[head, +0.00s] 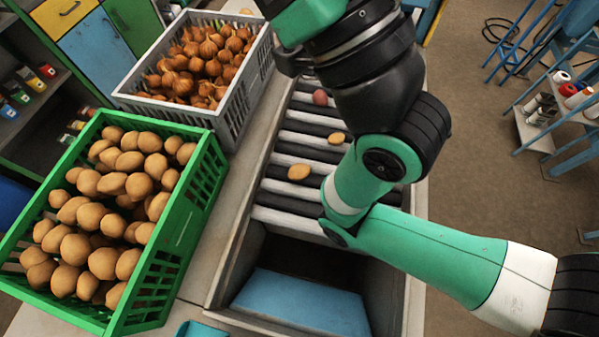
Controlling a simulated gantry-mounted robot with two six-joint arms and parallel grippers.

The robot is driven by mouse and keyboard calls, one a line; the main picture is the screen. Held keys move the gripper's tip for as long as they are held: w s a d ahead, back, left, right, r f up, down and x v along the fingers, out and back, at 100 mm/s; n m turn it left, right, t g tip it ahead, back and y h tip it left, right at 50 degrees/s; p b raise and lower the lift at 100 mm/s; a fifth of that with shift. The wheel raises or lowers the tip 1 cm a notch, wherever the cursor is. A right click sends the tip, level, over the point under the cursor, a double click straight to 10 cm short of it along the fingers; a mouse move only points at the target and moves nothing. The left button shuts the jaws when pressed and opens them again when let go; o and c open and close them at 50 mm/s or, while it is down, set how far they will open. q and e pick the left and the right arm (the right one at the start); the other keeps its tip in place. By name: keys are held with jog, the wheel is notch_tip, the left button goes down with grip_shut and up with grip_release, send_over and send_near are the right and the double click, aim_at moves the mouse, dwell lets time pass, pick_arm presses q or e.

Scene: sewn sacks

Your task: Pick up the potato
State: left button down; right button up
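A tan, rounded potato (299,172) lies on the roller conveyor, left of my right arm's elbow. A second, smaller yellowish piece (336,138) lies farther up the rollers, close to my arm. A reddish round item (320,97) lies farther back, beside the dark part of my arm; I cannot tell what it is. Many potatoes (113,186) fill a green crate (190,215) at the left. My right arm comes in from the right and bends up over the conveyor. Its fingers do not show. My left gripper is not in view.
A grey crate (190,112) of brown onions (203,62) stands behind the green crate. The rollers (290,197) end at an opening with a blue surface (302,303) below. Blue-framed shelving with spools (562,77) stands at the right.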

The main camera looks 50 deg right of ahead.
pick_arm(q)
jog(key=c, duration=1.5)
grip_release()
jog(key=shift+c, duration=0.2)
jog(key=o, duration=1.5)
